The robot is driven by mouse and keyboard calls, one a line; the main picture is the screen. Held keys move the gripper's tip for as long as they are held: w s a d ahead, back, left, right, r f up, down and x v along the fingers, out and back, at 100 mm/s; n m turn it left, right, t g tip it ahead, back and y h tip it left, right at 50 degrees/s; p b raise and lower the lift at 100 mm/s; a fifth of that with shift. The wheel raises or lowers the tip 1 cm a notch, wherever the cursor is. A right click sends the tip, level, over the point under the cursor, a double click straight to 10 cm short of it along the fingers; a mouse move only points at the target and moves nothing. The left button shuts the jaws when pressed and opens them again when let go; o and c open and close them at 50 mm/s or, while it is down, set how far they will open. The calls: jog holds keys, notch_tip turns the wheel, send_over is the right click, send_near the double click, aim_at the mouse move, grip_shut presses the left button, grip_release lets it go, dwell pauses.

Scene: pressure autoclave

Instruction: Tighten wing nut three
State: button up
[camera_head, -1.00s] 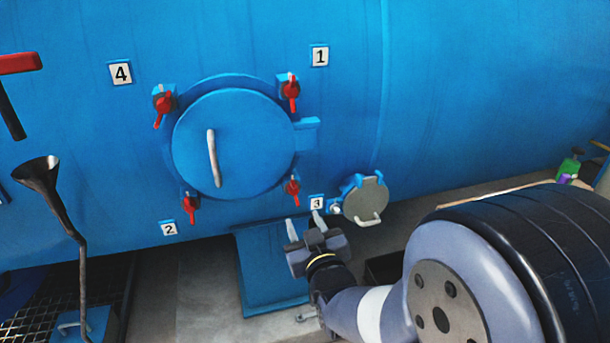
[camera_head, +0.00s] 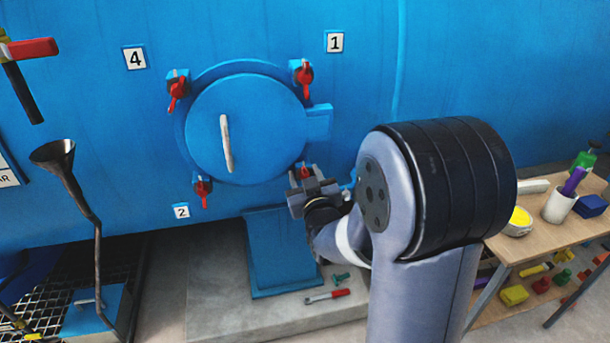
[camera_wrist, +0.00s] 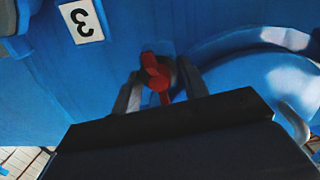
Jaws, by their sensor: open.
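The red wing nut three (camera_wrist: 154,72) shows in the wrist view between the two fingers of my open gripper (camera_wrist: 158,88), beside the label 3 (camera_wrist: 81,22). I cannot tell whether either finger touches it. In the head view my gripper (camera_head: 305,174) is at the lower right of the round blue hatch (camera_head: 246,130), and only a bit of the red nut (camera_head: 303,172) shows behind the fingers. The label 3 is hidden there by my arm. Red wing nuts also sit by label 1 (camera_head: 335,42), label 4 (camera_head: 134,57) and label 2 (camera_head: 181,211).
The hatch has a pale handle (camera_head: 226,143). A dark funnel (camera_head: 55,154) on a bent stem stands at left. A wooden table (camera_head: 540,235) with a cup (camera_head: 560,205) is at right. A red-handled tool (camera_head: 328,296) lies on the concrete base below.

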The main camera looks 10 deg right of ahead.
jog(key=shift+w, duration=0.1)
jog(key=shift+c, duration=0.4)
grip_shut()
jog(key=shift+f+b, duration=0.1)
jog(key=shift+b, duration=0.3)
jog(key=shift+f+m+b, duration=0.1)
jog(key=shift+m+b, duration=0.5)
jog(key=shift+b, duration=0.3)
jog(key=shift+m+b, duration=0.5)
jog(key=shift+b, duration=0.05)
jog(key=shift+r, duration=0.2)
